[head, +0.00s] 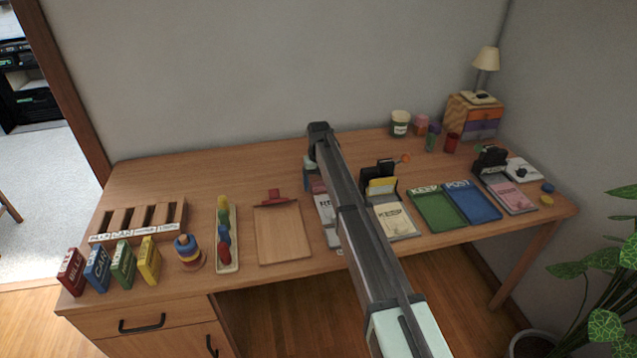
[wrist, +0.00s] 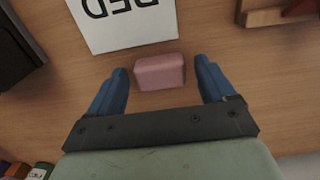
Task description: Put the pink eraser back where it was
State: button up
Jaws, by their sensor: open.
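The pink eraser (wrist: 160,72) lies on the wooden desk in the wrist view, just below a white card with "RED" printed on it, which appears upside down. My gripper (wrist: 161,70) is open, with one blue finger on each side of the eraser. Gaps show between the eraser and both fingers, and whether the eraser is gripped at any height cannot be told beyond that. In the head view my arm crosses the middle of the desk and hides the eraser and most of my gripper.
A wooden tray (head: 282,236) and a long tray of coloured pieces (head: 228,250) lie left of my arm. A black holder (head: 379,174), a green tray (head: 437,211) and a blue tray (head: 472,203) are on its right. A white cup (head: 400,123) stands at the back.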

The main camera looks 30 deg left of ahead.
aim_at(319, 184)
jog(key=shift+r, duration=0.1)
notch_tip(319, 184, up, 12)
dwell(0.7)
dwell(0.4)
